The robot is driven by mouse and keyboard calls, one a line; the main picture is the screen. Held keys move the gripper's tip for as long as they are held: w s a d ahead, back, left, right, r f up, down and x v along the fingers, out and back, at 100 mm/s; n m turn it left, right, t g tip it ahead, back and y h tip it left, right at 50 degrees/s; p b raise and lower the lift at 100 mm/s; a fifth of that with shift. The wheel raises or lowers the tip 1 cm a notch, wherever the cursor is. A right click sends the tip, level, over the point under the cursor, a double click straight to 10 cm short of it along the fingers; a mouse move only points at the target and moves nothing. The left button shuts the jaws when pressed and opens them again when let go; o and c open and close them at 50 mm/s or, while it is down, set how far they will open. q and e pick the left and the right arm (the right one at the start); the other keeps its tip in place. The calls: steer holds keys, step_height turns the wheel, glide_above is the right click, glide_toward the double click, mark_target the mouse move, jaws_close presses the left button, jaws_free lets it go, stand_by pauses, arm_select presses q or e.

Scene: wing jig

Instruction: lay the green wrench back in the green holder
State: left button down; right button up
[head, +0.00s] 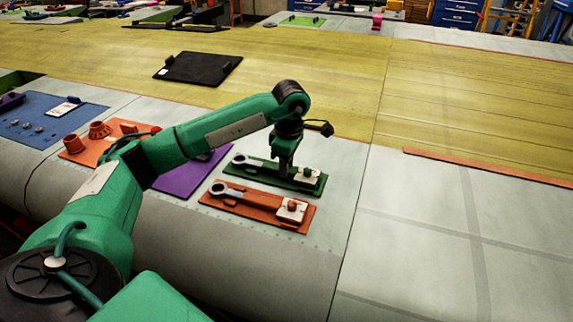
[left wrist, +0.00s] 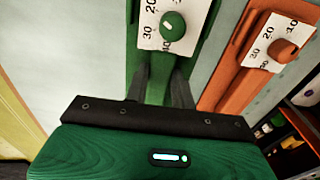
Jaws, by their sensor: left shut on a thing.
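The green holder (head: 316,187) lies flat on the pale wing panel, with a white dial card and knob at its right end. My left gripper (head: 285,172) points down over the holder's middle, shut on the wrench's handle. In the left wrist view, the gripper's fingers (left wrist: 161,80) are in front of the green holder (left wrist: 205,50), close to its green knob (left wrist: 172,26). My right gripper is not in view.
A purple mat (head: 195,172), an orange tray with cones (head: 80,155) and a blue mat (head: 50,120) lie to the left. The panel right of the holders is clear.

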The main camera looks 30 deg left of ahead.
arm_select(q)
steer(key=shift+f, duration=0.1)
steer(key=c, duration=1.1)
jaws_free()
steer(key=shift+r, duration=0.25)
step_height(320, 180, up, 13)
steer(key=b, duration=0.1)
steer(key=shift+d+r+b, duration=0.15)
steer(key=shift+d+b, duration=0.2)
steer(key=shift+b, duration=0.05)
